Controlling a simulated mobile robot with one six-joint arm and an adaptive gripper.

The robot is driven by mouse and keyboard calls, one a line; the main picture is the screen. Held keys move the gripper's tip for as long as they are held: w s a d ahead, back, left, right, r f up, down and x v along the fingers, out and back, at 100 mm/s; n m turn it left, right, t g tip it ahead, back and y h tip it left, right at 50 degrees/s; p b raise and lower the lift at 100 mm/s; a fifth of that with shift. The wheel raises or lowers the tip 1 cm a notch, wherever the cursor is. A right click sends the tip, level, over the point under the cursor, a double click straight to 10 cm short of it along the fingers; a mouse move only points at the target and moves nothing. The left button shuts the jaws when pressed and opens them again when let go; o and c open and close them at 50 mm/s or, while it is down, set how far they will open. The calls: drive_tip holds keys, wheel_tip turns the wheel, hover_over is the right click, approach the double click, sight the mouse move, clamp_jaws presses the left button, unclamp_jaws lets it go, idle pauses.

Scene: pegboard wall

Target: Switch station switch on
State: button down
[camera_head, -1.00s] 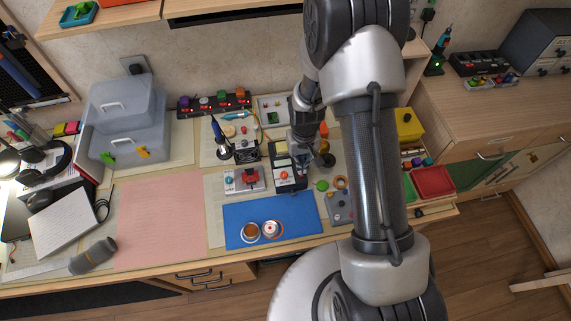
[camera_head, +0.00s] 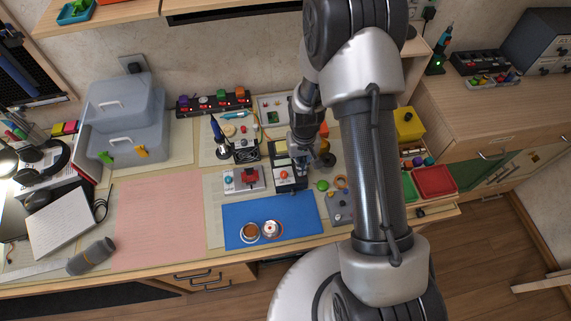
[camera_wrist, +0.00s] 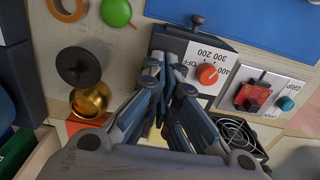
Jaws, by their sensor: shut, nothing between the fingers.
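The station (camera_head: 290,185) is a dark box on the bench with a pale front panel. In the wrist view its panel (camera_wrist: 222,58) carries an orange-red dial (camera_wrist: 208,74), the numbers 200, 300 and 400, and the word OFF. The dial also shows in the head view (camera_head: 284,175). My gripper (camera_wrist: 160,66) is shut and empty, with its fingertips at the panel beside the OFF lettering. It shows over the station's right side in the head view (camera_head: 302,160). The switch itself is hidden behind the fingers. I cannot tell whether the fingertips touch it.
A unit with a red lever (camera_wrist: 252,95) and a teal button stands beside the station. A brass pot with a dark knob (camera_wrist: 90,98) is on the other side. A soldering iron in its stand (camera_head: 218,135) is behind. A blue mat (camera_head: 240,212) lies in front.

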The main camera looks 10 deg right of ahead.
drive_tip(key=shift+f+b, duration=0.3)
drive_tip(key=shift+f, duration=0.15)
drive_tip(key=shift+r, duration=0.2)
drive_tip(key=shift+r+p, duration=2.4)
drive_tip(key=shift+r, duration=0.95)
